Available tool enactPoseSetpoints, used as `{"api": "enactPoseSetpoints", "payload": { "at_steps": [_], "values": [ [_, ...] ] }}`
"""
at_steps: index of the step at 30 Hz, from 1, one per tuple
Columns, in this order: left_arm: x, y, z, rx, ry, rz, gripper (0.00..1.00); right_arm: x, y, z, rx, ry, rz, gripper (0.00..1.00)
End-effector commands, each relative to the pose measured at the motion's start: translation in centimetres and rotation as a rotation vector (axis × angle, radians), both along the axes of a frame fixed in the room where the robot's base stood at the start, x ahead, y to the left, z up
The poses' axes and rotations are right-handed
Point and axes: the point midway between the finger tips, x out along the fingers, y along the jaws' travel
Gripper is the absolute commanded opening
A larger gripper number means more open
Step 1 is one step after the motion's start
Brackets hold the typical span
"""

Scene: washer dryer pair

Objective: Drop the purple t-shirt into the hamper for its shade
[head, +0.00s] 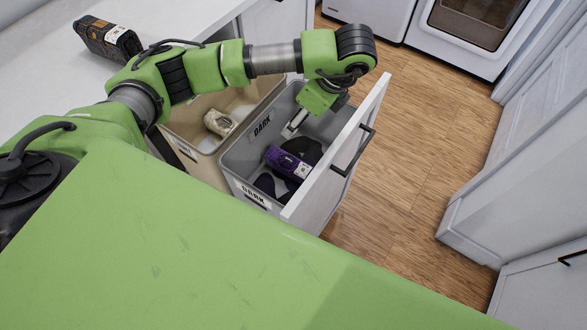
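The purple t-shirt (287,163), a folded bundle with a pale tag, lies inside the grey hamper (240,165) labelled DARK, on top of black items. My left arm reaches in from the left over the hampers. My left gripper (297,121) points down at the far side of the grey hamper, apart from the purple t-shirt. Only part of its fingers shows, so I cannot tell how wide they are. A beige hamper (178,128) stands to the left of the grey one and holds a cream folded garment (220,123). My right gripper is out of view.
Both hampers sit in a pulled-out drawer with a white front (335,160) and a black handle. A dark folded bundle (108,38) lies on the white counter (50,75). White appliances stand at the back. The wooden floor (405,150) is clear, with white cabinets at right.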

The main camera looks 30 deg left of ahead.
Motion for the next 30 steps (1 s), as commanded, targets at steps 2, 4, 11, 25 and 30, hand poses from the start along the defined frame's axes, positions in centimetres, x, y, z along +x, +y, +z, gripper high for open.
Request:
{"api": "enactPoseSetpoints", "payload": {
  "at_steps": [2,4,11,25,30],
  "values": [
    [0.1,-0.4,1.2,0.002,-0.005,-0.001,0.58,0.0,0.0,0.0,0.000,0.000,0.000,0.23],
    [0.0,-0.7,2.0,0.002,-0.004,0.001,0.58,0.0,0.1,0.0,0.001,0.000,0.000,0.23],
    [-0.2,-1.5,3.7,0.002,0.000,0.000,0.58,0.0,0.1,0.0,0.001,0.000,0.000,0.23],
    [-0.3,-1.6,4.0,0.001,0.001,0.002,0.58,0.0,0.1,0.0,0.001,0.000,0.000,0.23],
    [-0.2,-1.6,4.4,0.001,0.001,0.002,0.58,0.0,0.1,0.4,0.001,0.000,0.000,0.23]
  ]
}}
